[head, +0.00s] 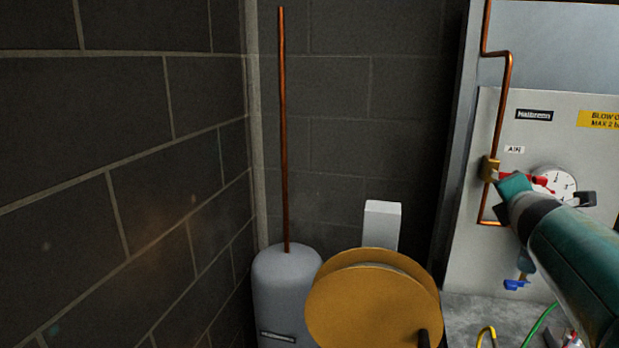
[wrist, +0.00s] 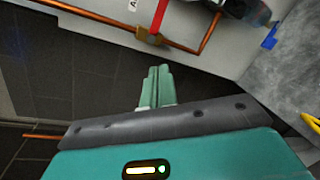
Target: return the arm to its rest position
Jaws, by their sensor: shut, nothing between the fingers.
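My gripper (head: 514,184) shows at the right in the head view, at the end of my teal arm reaching in from the lower right. In the wrist view my gripper (wrist: 157,72) has its two pale green fingers together, with nothing between them. The fingers point toward a brass valve (wrist: 150,36) with a red handle (wrist: 159,14), and appear apart from it. In the head view the red handle (head: 528,179) sticks out to the right from the brass valve (head: 489,170), across the upright copper pipe; my gripper partly covers it.
A grey panel (head: 530,150) carries a gauge (head: 553,178), partly covered by my arm. A blue handle (head: 515,285) sits below. A yellow-brown reel (head: 365,305) and a grey cylinder (head: 283,275) stand left of my arm. A dark block wall (head: 120,150) closes the left side.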

